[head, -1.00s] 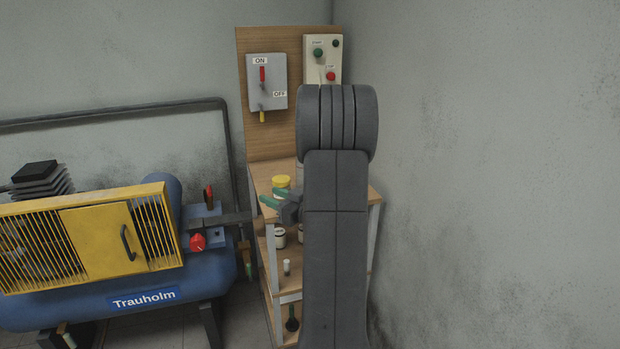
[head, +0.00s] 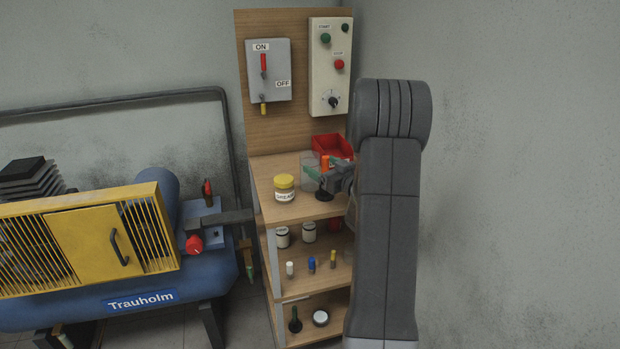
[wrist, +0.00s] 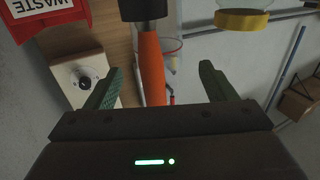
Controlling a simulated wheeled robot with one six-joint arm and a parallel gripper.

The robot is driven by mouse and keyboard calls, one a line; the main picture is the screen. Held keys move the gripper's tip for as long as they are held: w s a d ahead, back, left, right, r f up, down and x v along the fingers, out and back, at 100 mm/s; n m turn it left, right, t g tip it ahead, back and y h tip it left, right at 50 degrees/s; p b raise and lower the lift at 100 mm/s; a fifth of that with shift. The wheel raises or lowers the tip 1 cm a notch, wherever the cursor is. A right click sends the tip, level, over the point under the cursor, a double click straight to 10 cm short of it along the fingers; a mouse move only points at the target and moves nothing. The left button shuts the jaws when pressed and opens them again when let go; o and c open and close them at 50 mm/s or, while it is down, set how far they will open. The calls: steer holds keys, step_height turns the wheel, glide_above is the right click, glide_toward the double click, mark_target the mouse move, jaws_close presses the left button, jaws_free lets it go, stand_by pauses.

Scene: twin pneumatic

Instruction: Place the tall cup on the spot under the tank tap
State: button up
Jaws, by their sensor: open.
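A clear tall cup (head: 307,172) stands at the back of the wooden shelf's top. In the wrist view the cup (wrist: 173,48) shows partly behind an orange-handled tool. My gripper (head: 326,168) is open and empty, over the top board at the cup's right. In the wrist view the orange handle (wrist: 152,65) lies across the space between my open fingers; I cannot tell whether it is beyond them. The blue tank (head: 215,275) is at the left, with a red knob (head: 193,244). I cannot make out the tap or the spot under it for certain.
A grease jar (head: 285,190) with a yellow lid stands at the front left of the top board. A red bin (head: 332,147), marked WASTE in the wrist view, stands behind my gripper. Switch boxes hang on the backboard. Lower shelves (head: 312,283) hold several small items.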

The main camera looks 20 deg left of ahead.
mark_target(316, 160)
steer(key=x, duration=0.4)
steer(key=shift+w+a+r, duration=0.1)
steer(key=shift+r, duration=0.05)
steer(key=c, duration=1.5)
